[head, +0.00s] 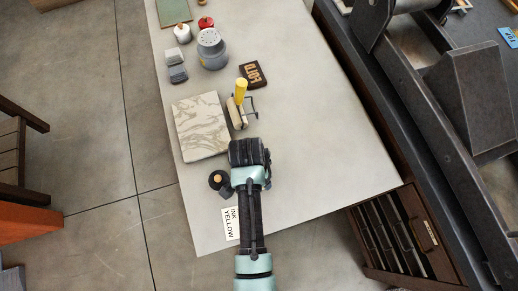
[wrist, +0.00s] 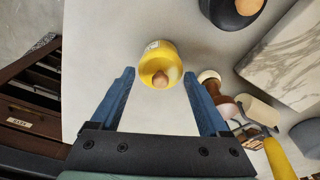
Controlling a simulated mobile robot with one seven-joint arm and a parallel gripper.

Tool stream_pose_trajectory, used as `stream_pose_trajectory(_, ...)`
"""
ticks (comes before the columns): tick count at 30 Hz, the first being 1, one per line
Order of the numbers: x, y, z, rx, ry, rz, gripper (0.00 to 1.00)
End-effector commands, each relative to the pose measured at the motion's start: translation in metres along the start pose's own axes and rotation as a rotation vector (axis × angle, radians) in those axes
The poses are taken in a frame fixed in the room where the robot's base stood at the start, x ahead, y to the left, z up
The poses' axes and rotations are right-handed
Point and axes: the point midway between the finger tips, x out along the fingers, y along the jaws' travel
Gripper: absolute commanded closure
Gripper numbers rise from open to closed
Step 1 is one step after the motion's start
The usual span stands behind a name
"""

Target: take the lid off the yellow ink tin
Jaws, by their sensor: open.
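The yellow ink tin (wrist: 157,50) stands on the pale table in the wrist view, with a paper label on its side. Its yellow lid, with a round wooden knob (wrist: 161,80), is on the tin. My gripper (wrist: 159,74) is open and empty, with one blue finger to each side of the tin in the picture. I see no finger clearly touching it, and the height gap is hard to tell. In the head view my arm covers the tin and the fingers. A white card reading INK YELLOW (head: 230,223) lies by the arm.
A black tin with a wooden knob (head: 217,180) stands close on the left. A brown, pale-topped item (wrist: 213,87) is near my right finger in the wrist view. A marbled slab (head: 202,126) and yellow-handled roller (head: 241,91) lie beyond. Table right of my arm is clear.

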Motion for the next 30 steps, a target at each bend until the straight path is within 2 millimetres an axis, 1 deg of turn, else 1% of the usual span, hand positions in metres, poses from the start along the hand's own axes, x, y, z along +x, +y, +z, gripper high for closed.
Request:
stream_pose_trajectory(5,0.0,-0.0003,-0.0002,0.0,0.0,-0.001,0.21)
stream_pose_trajectory(6,-0.0001,-0.0003,-0.0002,0.0,0.0,-0.001,0.28)
stream_pose_trajectory(8,-0.0002,-0.0003,-0.0002,0.0,0.0,-0.001,0.39)
stream_pose_trajectory(9,-0.0002,-0.0003,-0.0002,0.0,0.0,-0.001,0.46)
stream_pose_trajectory(11,-0.0003,-0.0003,-0.0002,0.0,0.001,-0.001,0.57)
stream_pose_trajectory(12,-0.0003,-0.0004,-0.0002,0.0,0.001,-0.001,0.64)
stream_pose_trajectory(14,-0.0003,-0.0003,-0.0001,0.0,0.0,-0.001,0.75)
stream_pose_trajectory(18,0.0001,-0.0001,0.0002,0.0,0.0,0.0,1.0)
stream_pose_trajectory(30,0.0013,0.0015,0.0014,0.0,-0.003,0.004,1.0)
